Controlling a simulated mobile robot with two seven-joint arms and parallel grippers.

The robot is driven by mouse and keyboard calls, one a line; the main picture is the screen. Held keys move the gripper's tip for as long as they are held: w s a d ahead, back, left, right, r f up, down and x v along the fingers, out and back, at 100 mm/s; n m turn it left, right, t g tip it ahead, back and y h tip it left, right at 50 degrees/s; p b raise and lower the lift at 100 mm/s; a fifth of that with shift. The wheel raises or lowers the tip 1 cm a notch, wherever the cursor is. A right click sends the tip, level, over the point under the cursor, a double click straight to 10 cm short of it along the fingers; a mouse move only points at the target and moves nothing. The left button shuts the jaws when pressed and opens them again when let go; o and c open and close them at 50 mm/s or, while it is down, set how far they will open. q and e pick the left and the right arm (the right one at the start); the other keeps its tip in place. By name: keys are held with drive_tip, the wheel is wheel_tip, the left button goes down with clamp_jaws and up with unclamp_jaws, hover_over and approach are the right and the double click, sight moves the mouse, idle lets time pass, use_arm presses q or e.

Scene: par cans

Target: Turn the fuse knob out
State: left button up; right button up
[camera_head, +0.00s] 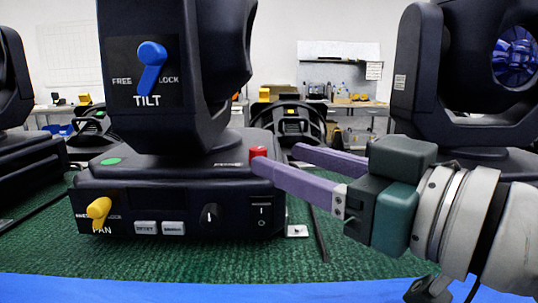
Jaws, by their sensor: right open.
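The moving-head light's base (130,192) stands on green carpet. Its front panel carries a round black knob (210,213) with a white mark, which looks like the fuse knob, though its label is not readable. A small red cap (258,152) sits at the top right edge of the base. My right gripper (276,157) comes in from the right with two purple fingers spread apart and nothing between them. Its nearer fingertip overlaps the base's right corner beside the red cap; contact cannot be told. My left gripper is not in view.
A rocker switch (262,216), grey buttons (158,228) and a yellow pan lever (98,211) share the panel. A blue tilt lever (151,66) is above. Another light (455,110) stands behind my right arm. Green carpet (300,262) in front is clear.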

sight(263, 152)
drive_tip(key=shift+x, duration=1.75)
drive_tip(key=shift+c, duration=0.2)
clamp_jaws()
